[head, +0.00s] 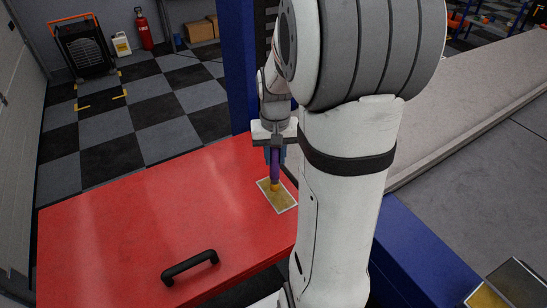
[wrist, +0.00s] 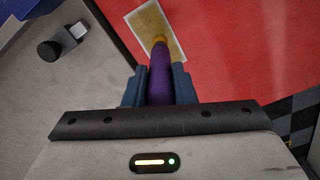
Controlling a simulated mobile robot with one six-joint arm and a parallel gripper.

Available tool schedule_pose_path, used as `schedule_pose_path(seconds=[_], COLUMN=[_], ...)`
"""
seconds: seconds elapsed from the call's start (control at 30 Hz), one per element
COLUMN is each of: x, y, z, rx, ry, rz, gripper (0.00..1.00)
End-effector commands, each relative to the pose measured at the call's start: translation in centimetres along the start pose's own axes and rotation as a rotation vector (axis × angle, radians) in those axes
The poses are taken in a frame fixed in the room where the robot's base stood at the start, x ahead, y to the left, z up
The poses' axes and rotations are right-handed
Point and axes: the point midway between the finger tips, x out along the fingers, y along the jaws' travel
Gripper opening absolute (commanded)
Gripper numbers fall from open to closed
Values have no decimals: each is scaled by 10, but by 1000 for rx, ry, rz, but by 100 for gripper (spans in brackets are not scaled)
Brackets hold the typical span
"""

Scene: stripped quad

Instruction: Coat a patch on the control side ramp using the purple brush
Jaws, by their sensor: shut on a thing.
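My gripper (head: 275,153) is shut on the purple brush (head: 275,168), which points down at the red panel. In the wrist view, the gripper's blue-grey fingers (wrist: 160,86) clasp the purple handle (wrist: 160,72) on both sides. The brush's orange-yellow tip is over a white-bordered, yellowish patch (head: 283,203) on the red panel (head: 130,215). The patch also shows in the wrist view (wrist: 146,22). I cannot tell whether the tip touches it. Which surface is the control side ramp is not clear from these views.
A black handle (head: 190,267) stands up from the red panel's front. A blue post (head: 241,65) rises behind the panel. Another yellowish patch (head: 485,298) and a dark plate (head: 520,283) show at the lower right. A dark knob (wrist: 48,50) is at the wrist view's upper left.

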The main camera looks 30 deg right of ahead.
Motion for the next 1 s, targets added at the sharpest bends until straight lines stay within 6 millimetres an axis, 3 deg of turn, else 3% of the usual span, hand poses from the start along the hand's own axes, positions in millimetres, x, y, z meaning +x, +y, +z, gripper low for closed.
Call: schedule_pose_path(seconds=[0.5, 1.0], x=[-49, -52], y=[0, -1], z=[0, 0], rx=[0, -1], ry=[1, 1], rz=[0, 0], gripper=[1, 1])
